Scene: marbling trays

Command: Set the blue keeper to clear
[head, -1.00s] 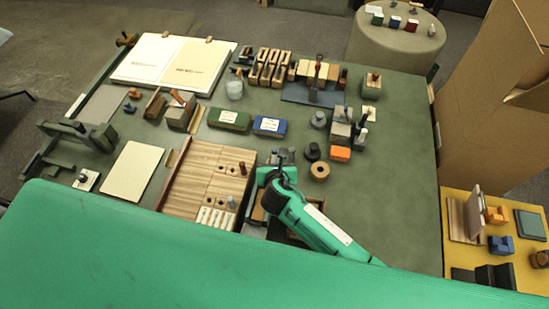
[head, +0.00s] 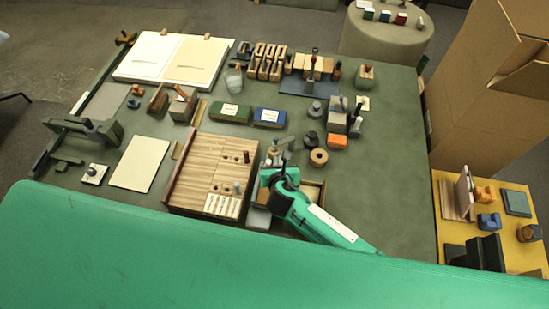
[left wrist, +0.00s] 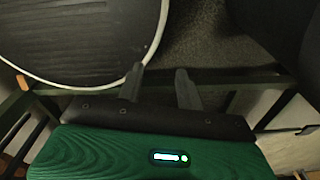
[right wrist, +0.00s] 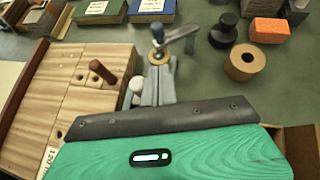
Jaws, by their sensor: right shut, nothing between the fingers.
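A small fitting with a blue top (right wrist: 157,32), a brass-coloured collar and a pale metal lever pointing right stands just past my right fingertips in the right wrist view. It looks like the blue keeper, but I cannot read its setting or any mark. In the head view this area is partly hidden by my right gripper (head: 280,172). In the right wrist view the right gripper (right wrist: 158,78) is shut and empty, its tips close to the fitting; contact cannot be told. My left gripper (left wrist: 158,85) is open and empty, away from the bench.
A wooden board (head: 200,160) with holes and a brown peg (right wrist: 103,72) stands left of the right gripper. A wooden ring (head: 318,157), dark knob (right wrist: 223,30) and orange block (head: 337,141) stand to the right. Green (head: 230,113) and blue (head: 268,117) boxes lie behind.

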